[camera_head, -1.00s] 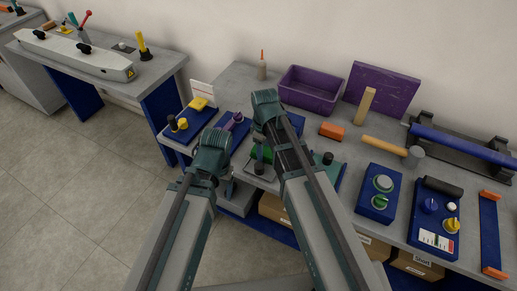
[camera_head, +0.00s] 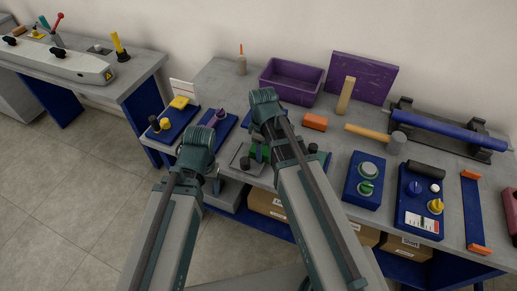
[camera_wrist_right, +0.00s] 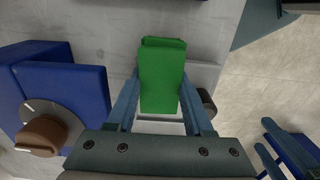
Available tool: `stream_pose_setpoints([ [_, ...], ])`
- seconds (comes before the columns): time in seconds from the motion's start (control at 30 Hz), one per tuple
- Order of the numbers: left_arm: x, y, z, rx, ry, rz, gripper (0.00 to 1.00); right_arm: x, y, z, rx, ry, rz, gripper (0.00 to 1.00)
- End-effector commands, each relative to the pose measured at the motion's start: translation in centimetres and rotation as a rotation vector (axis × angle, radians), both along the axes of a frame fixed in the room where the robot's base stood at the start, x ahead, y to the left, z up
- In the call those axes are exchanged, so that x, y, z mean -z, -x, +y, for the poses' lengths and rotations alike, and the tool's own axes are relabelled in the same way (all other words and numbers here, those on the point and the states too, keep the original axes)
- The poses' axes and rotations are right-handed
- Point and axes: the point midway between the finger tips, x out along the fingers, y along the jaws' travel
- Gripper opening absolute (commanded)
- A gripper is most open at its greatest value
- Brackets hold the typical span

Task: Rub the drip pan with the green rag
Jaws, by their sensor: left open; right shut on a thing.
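The green rag (camera_wrist_right: 162,75) is a small folded block between the fingers of my right gripper (camera_wrist_right: 160,108), which is shut on it. In the head view the rag (camera_head: 262,150) is mostly hidden behind my right arm. A shallow grey tray (camera_head: 237,156), which looks like the drip pan, lies at the bench's front edge, beside and partly under my right gripper. I cannot tell whether the rag touches it. My left gripper (camera_head: 214,186) is open and empty, low in front of the bench edge.
A blue unit with a purple knob (camera_head: 217,118) and one with yellow and black knobs (camera_head: 165,124) stand left of the tray. Blue control boxes (camera_head: 364,180), a mallet (camera_head: 370,133) and a purple bin (camera_head: 292,80) stand to the right and behind. Floor at left is clear.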

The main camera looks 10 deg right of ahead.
Motion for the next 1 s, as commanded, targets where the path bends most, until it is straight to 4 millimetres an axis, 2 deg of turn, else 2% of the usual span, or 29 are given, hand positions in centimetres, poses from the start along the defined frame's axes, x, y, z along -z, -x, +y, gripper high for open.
stream_pose_setpoints([
  [0.27,-0.5,0.0,0.0,0.0,0.0,0.0,0.71,-0.5,-0.1,0.1,-0.001,-0.001,-0.001,0.07],
  [0.8,-5.6,0.0,0.0,0.0,0.0,0.0,0.71,-5.6,-0.1,0.1,-0.001,-0.002,-0.001,0.07],
  [1.0,-6.2,0.0,0.0,0.0,0.0,0.0,0.71,-6.2,-0.1,0.1,-0.001,-0.002,-0.001,0.07],
])
